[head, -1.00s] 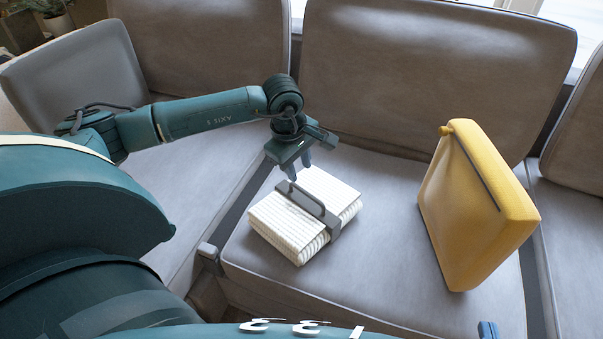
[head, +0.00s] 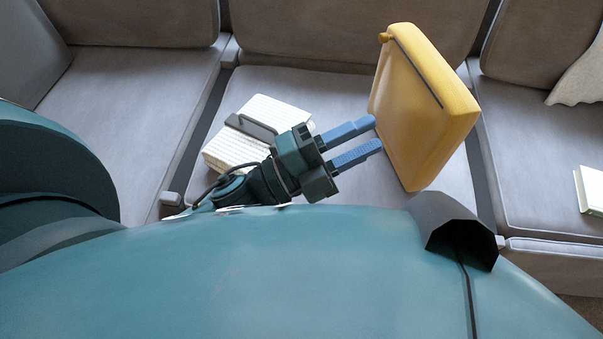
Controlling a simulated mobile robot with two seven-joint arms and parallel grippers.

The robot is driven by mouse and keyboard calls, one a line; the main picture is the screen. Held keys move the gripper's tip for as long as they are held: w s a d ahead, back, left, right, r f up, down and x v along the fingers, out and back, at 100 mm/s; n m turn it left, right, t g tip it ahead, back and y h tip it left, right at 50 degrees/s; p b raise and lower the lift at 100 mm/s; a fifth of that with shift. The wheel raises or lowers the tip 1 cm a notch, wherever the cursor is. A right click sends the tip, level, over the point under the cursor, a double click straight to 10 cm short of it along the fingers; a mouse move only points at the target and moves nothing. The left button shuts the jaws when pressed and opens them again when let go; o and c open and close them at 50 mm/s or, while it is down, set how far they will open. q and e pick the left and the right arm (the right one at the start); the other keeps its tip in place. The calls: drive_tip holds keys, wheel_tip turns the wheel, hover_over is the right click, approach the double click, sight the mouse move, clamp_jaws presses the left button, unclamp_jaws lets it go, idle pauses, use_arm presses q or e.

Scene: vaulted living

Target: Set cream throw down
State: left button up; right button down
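The cream throw (head: 230,151) is a folded, ribbed bundle with a grey strap and handle (head: 250,127). It rests on the grey middle seat (head: 330,95), left of the yellow cushion. My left gripper (head: 374,135) is in front of the throw's right side and hides part of it. Its two blue fingers are parallel, with a gap between them and nothing in it. They point right, and their tips overlap the cushion's left edge in the picture; I cannot tell if they touch. My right gripper is not in view.
The yellow cushion (head: 430,110) stands tilted on the same seat. On the right seat are a pale book-like object (head: 588,190) and a hanging white cloth (head: 582,78). The left seat (head: 120,110) is clear. Backrests line the rear.

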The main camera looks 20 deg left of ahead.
use_arm(q)
drive_tip(key=s+a+f+n+y, duration=0.3)
drive_tip(key=a+f+n+y, duration=0.4)
drive_tip(key=n, duration=1.2)
wheel_tip(320, 180, down, 3)
drive_tip(key=y, duration=0.3)
drive_tip(key=shift+s+r, duration=0.15)
drive_tip(key=shift+r, duration=0.05)
drive_tip(key=shift+a, duration=0.1)
